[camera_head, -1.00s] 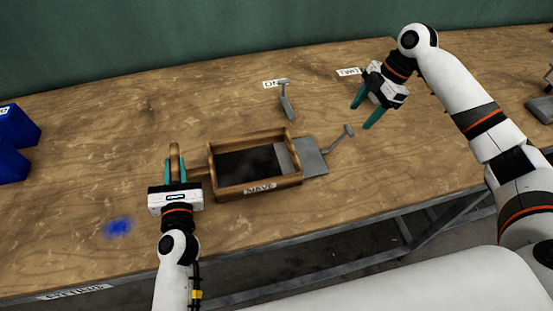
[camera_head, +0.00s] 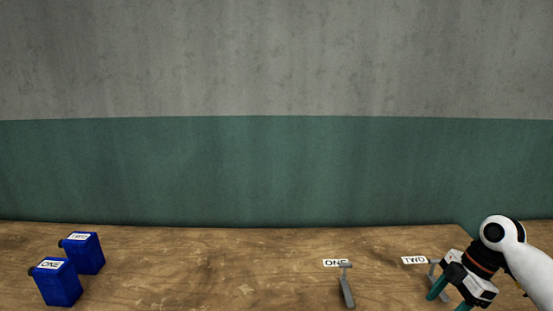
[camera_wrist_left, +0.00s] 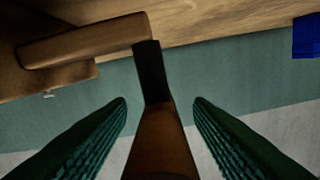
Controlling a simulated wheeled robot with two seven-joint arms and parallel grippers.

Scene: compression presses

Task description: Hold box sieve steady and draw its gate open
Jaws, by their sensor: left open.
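The box sieve is out of the head view. In the left wrist view, a wooden handle (camera_wrist_left: 156,140) with a dark band lies between the fingers of my left gripper (camera_wrist_left: 160,102). The fingers are open, with visible gaps on both sides of the handle. A wooden bar and part of the brown sieve body (camera_wrist_left: 50,80) show at the upper left. The gate is not visible in either current view. My right gripper (camera_head: 446,302) is at the lower right of the head view, its teal fingers apart and nothing seen between them.
Blue containers labelled ONE (camera_head: 59,284) and TWO (camera_head: 85,254) stand at the left of the wooden table (camera_head: 200,265). A grey metal tool (camera_head: 347,290) stands by the ONE label, and another (camera_head: 432,274) is partly behind my right gripper. The table's middle back is clear.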

